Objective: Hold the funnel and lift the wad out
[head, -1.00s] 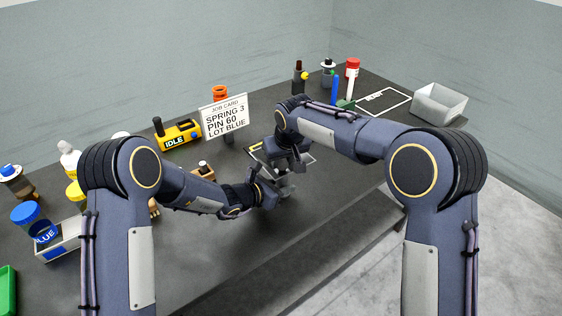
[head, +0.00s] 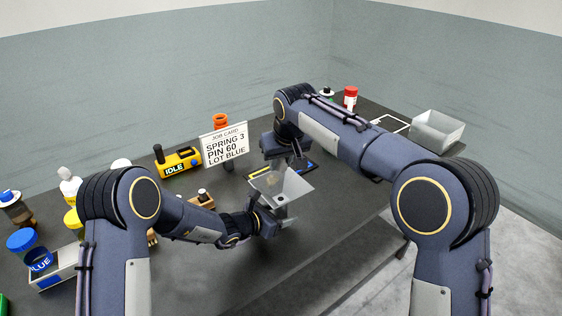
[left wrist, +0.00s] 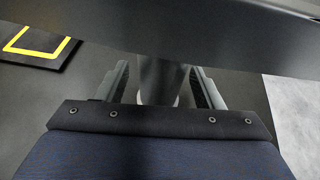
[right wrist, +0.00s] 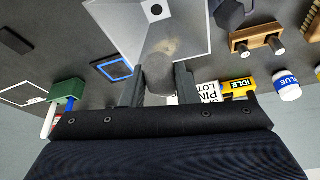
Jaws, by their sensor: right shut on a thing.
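The funnel (head: 283,193) is a grey square-mouthed hopper, upright near the bench's front edge. Its bowl, with a dark hole, shows in the right wrist view (right wrist: 185,38). My left gripper (head: 268,222) is at its spout (left wrist: 162,78). In the left wrist view the fingers stand on either side of the spout, slightly apart from it. My right gripper (head: 282,163) is shut on the wad (right wrist: 160,75), a grey-beige lump between its fingers, above the far side of the funnel. In the head view the wad is hard to make out.
A job card (head: 223,147) and a yellow IDLE box (head: 180,161) stand behind to the left. A blue-outlined pad (right wrist: 113,68) lies beside the funnel. An open grey bin (head: 437,129) sits at the far right. Bottles and a wooden block (head: 201,198) are on the left.

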